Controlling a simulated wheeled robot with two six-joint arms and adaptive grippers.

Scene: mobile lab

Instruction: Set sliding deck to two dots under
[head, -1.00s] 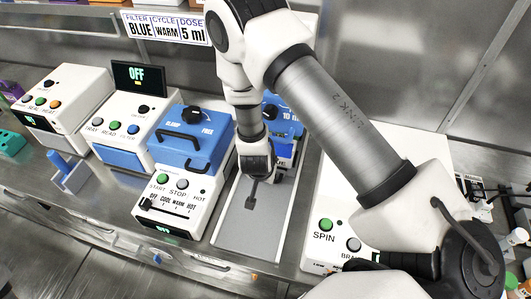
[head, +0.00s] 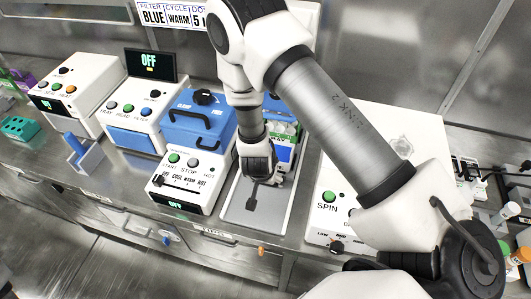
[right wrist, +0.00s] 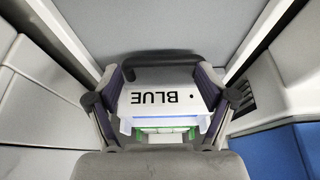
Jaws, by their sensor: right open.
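The sliding deck (head: 243,217) is a grey flat plate in a light frame, between the blue-topped machine and the SPIN machine. My right gripper (head: 256,180) points down over it, with a dark shape (head: 252,196) just in front. In the right wrist view my right gripper (right wrist: 162,105) is open. A dark bar handle (right wrist: 176,73) crosses at the far side of its fingers; contact cannot be told. A white block marked with one dot and BLUE (right wrist: 162,100) shows between the fingers, upside down, above a green-edged part. No two-dot mark is visible. My left gripper is out of view.
The blue-topped machine (head: 190,162) stands close left of the deck, and the white SPIN machine (head: 360,215) close right. A white, green and blue unit (head: 284,143) is behind my gripper. A sign reading BLUE, WARM (head: 165,17) hangs at the back.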

